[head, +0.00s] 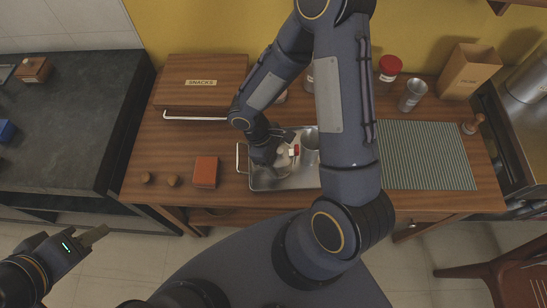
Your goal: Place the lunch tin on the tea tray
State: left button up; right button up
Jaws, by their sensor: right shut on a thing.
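The steel tea tray (258,184) lies on the wooden table, with its wire handle at the left end. My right gripper (276,159) reaches down over the left part of the tray. It is shut on a dull steel piece, which looks like the lunch tin (270,172). The gripper partly hides this tin, and I cannot tell whether it touches the tray floor. A steel canister (311,148) and a small red-and-white item (294,151) are beside it on the tray. My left gripper (76,236) is open and empty at the lower left, away from the table.
A wooden SNACKS box (205,72) stands behind the tray. A striped mat (427,155), steel cup (412,95), red-lidded jar (389,68) and paper bag (467,72) are to the right.

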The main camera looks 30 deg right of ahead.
jog(key=shift+s+r, duration=0.1)
jog(key=shift+s, duration=0.1)
jog(key=shift+w+f, duration=0.1)
jog(key=shift+f, duration=0.15)
jog(key=o, duration=1.1)
jog(key=shift+r, duration=0.1)
jog(key=shift+c, duration=0.2)
jog(key=shift+r, duration=0.1)
jog(key=v, duration=1.2)
jog(key=s+d+r+m+t+y, duration=0.2)
jog(key=s+r+m+t+y, duration=0.4)
jog(key=s+r+m+t, duration=0.3)
jog(key=shift+s+d+r+m+y, duration=0.45)
jog(key=shift+s+r, duration=1.2)
jog(key=shift+r, duration=0.65)
